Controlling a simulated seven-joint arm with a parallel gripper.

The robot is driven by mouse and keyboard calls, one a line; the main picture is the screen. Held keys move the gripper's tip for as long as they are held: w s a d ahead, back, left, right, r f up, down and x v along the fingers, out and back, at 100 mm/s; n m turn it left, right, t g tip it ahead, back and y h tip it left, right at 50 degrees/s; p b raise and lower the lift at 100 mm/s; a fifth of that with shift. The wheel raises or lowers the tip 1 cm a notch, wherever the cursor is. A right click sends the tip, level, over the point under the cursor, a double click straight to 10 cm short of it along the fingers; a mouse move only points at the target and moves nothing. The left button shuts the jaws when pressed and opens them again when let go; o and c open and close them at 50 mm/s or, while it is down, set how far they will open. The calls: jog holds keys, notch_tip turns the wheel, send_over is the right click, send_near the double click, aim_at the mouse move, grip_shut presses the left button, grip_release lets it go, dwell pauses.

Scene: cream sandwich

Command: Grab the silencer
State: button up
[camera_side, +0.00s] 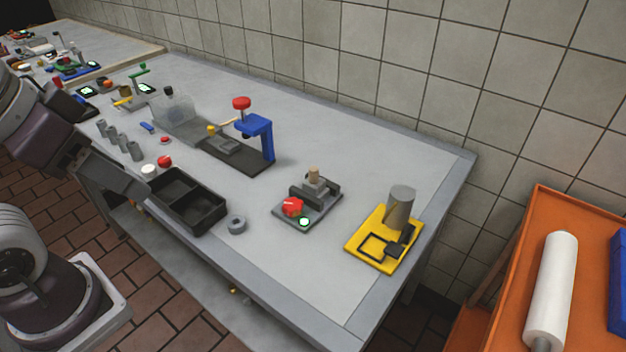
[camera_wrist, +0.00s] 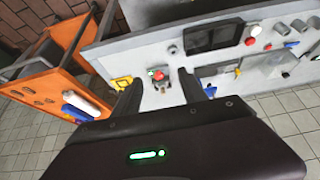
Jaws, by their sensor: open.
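No part is labelled as the silencer, and I cannot tell for sure which one it is. A large plain grey cylinder (camera_side: 399,207) stands upright on a yellow fixture (camera_side: 355,246) at the table's right end. Several small grey cylinders (camera_side: 123,143) stand in a row at the left. My gripper (camera_wrist: 158,86) is open and empty, high above and away from the table. In the wrist view, a small grey device with a red part (camera_wrist: 158,75) appears between the fingers, well beyond them. The yellow fixture (camera_wrist: 121,83) shows beside the left finger, partly hidden.
A black two-part tray (camera_side: 186,200) and a grey ring (camera_side: 237,224) lie near the table's front edge. A grey device with a red knob (camera_side: 292,207) and a blue clamp stand (camera_side: 262,135) stand mid-table. An orange cart (camera_side: 545,205) is at the right. The front right tabletop is clear.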

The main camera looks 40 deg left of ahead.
jog(key=shift+c, duration=0.5)
jog(key=m+t+h, duration=0.1)
jog(key=m+t, duration=0.2)
jog(key=t, duration=0.2)
send_over(310, 174)
jog(key=s+a, duration=0.4)
jog(key=s, duration=0.2)
notch_tip(310, 174, down, 12)
jog(key=w+d+f, duration=0.1)
jog(key=f, duration=0.1)
jog(key=w+d+f+t+h, duration=0.1)
jog(key=f, duration=0.2)
jog(key=w+d+f+t+h, duration=0.1)
jog(key=f, duration=0.2)
jog(key=shift+w+d+f+t+h, duration=0.1)
jog(key=shift+w+f+t+h, duration=0.1)
jog(key=shift+w+t+h, duration=0.1)
jog(key=x, duration=0.6)
jog(key=shift+w+d+r, duration=0.15)
jog(key=shift+w+r, duration=0.1)
jog(key=shift+w, duration=0.1)
grip_shut()
